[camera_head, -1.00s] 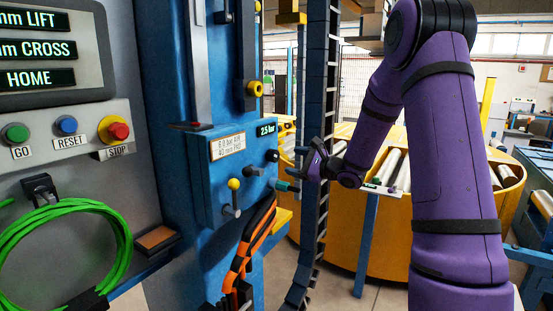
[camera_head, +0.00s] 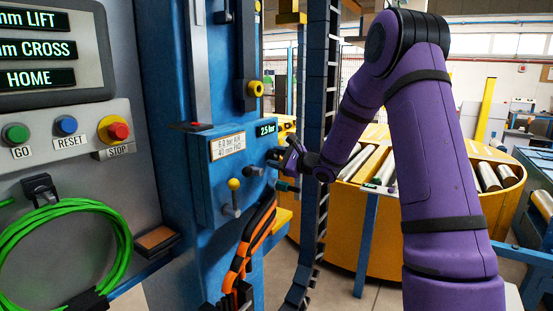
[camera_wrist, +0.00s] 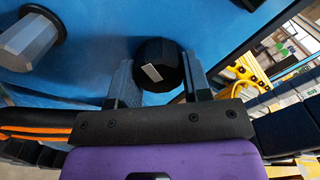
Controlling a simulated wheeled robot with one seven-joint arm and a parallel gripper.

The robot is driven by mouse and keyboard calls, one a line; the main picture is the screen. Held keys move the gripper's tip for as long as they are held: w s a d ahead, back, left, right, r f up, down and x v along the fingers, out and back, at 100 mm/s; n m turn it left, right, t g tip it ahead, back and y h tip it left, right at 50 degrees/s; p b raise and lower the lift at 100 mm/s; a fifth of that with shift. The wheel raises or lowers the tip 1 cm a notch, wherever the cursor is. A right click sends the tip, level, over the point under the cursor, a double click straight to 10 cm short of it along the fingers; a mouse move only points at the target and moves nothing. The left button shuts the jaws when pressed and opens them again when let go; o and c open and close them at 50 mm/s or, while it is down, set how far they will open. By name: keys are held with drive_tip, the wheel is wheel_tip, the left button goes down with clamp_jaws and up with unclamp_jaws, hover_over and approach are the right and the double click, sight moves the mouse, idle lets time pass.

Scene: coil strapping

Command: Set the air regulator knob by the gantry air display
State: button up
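The black air regulator knob (camera_wrist: 158,66), with a white mark on its face, sits on the blue panel in the wrist view. The fingers of my gripper (camera_wrist: 157,82) stand on either side of it with little room; whether they touch it I cannot tell. In the head view my gripper (camera_head: 279,158) is at the panel's right side and partly hides the knob (camera_head: 271,154). The gantry air display (camera_head: 266,129) above it reads 2.5 bar. A label (camera_head: 228,146) to its left reads 6.0 bar AIR, 40 mm PAD.
A lever with a yellow ball (camera_head: 233,184) and a teal-tipped fitting (camera_head: 286,187) stick out below the knob. Orange-black hoses (camera_head: 248,245) hang beneath. A dark cable chain (camera_head: 318,110) runs behind my gripper. The console with buttons (camera_head: 66,125) is at left.

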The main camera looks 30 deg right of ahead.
drive_tip(key=shift+c, duration=1.4)
drive_tip(key=shift+m, duration=0.3)
drive_tip(key=m, duration=0.5)
drive_tip(key=shift+s+a+f, duration=0.1)
drive_tip(key=m, duration=0.6)
drive_tip(key=shift+a, duration=0.1)
drive_tip(key=shift+m, duration=0.3)
drive_tip(key=o, duration=0.9)
drive_tip(key=shift+s, duration=0.1)
